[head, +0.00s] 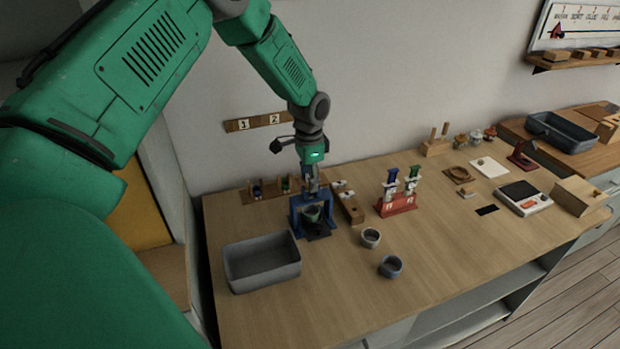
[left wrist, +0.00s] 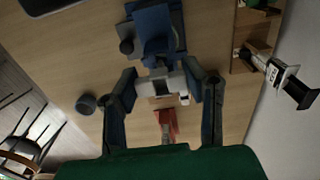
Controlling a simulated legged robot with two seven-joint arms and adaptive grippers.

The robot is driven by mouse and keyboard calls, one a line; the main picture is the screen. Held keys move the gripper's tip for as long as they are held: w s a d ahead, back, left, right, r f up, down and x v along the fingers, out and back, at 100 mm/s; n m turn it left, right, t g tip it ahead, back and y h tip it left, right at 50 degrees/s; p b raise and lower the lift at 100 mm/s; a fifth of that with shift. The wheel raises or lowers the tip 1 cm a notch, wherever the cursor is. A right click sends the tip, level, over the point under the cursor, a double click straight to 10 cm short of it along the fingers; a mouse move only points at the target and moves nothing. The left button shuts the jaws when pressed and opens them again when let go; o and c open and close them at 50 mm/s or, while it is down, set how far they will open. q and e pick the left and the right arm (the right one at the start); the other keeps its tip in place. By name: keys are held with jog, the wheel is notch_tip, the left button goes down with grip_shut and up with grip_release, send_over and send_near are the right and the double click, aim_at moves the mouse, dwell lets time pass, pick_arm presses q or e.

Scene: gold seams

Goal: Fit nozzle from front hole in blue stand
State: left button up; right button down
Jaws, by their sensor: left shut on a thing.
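The blue stand (head: 297,212) is on the wooden table, with a dark green cup-like part (head: 313,212) in its middle. My left gripper (head: 311,183) points down right over it. In the left wrist view, the fingers (left wrist: 164,88) are shut on a small whitish piece (left wrist: 162,86); its exact shape is hard to tell. Blue stand parts (left wrist: 152,28) lie just beyond it. A narrow wooden block (head: 348,206) with small pale pieces on top stands right of the stand. The holes and the lower end of the held piece are hidden. My right gripper does not show.
A red stand (head: 398,205) with blue- and green-topped syringes is to the right. A grey bin (head: 262,276) is at front left, two small cups (head: 370,239) (head: 391,267) in front. A wooden rack (head: 250,196) is behind.

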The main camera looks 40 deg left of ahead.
pick_arm(q)
jog(key=shift+f+b, duration=0.95)
jog(key=shift+f, duration=1.45)
dwell(0.7)
jog(key=o, duration=0.9)
jog(key=shift+c, duration=0.2)
jog(key=shift+r, duration=0.1)
jog(key=shift+r+p, duration=2.05)
jog(key=shift+r, duration=0.45)
jog(key=shift+f, duration=0.1)
